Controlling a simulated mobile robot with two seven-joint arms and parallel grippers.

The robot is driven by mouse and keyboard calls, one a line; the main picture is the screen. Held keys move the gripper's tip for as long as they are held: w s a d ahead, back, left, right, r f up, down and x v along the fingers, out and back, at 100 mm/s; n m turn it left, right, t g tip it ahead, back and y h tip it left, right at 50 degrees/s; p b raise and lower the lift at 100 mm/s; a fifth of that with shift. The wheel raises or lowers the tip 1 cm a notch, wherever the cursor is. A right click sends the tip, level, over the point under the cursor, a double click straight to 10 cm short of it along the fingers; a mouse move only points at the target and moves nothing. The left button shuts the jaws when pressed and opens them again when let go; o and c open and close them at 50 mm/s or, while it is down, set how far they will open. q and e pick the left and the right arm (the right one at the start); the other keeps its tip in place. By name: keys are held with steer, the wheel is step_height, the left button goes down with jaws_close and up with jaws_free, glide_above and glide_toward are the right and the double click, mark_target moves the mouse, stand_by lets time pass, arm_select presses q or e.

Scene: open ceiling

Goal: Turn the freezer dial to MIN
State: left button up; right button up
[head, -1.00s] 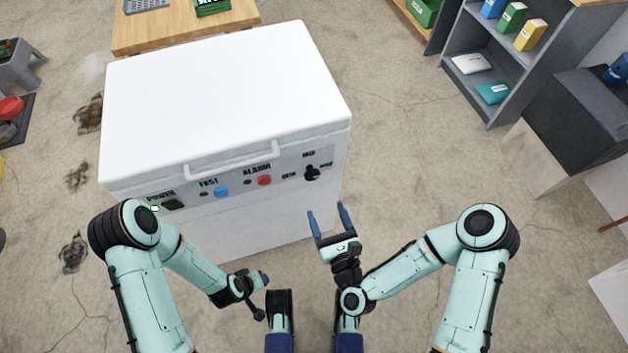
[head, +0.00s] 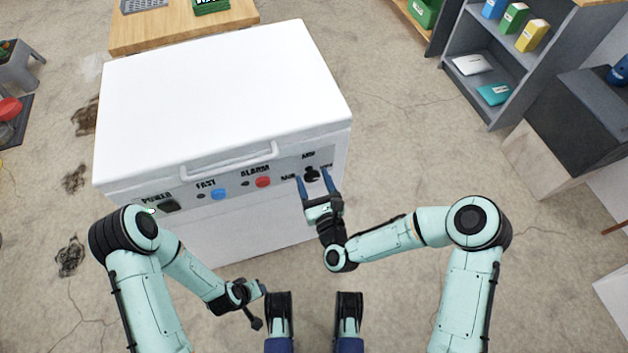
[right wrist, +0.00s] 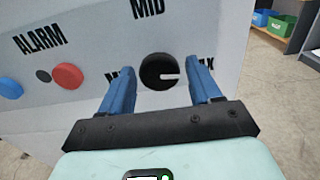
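The white chest freezer (head: 220,95) stands in front of me with its lid closed. Its black dial (head: 311,174) sits at the right end of the front panel. In the right wrist view the dial (right wrist: 160,71) has a white mark pointing right, toward the partly covered MAX label. MID is above it, and the label on its left is mostly hidden by a finger. My right gripper (head: 314,184) is open, its blue fingers at either side of the dial, apart from it as far as I can tell. My left gripper (head: 257,290) is low at the left, away from the freezer; its fingers are unclear.
The panel also carries a blue FAST button (head: 218,193), a red ALARM button (head: 263,182) and a dark POWER switch (head: 170,206). A wooden table (head: 180,28) stands behind the freezer. A grey shelf (head: 490,60) is at right. Floor between is clear.

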steer(key=c, duration=0.7)
steer(key=shift+c, duration=0.2)
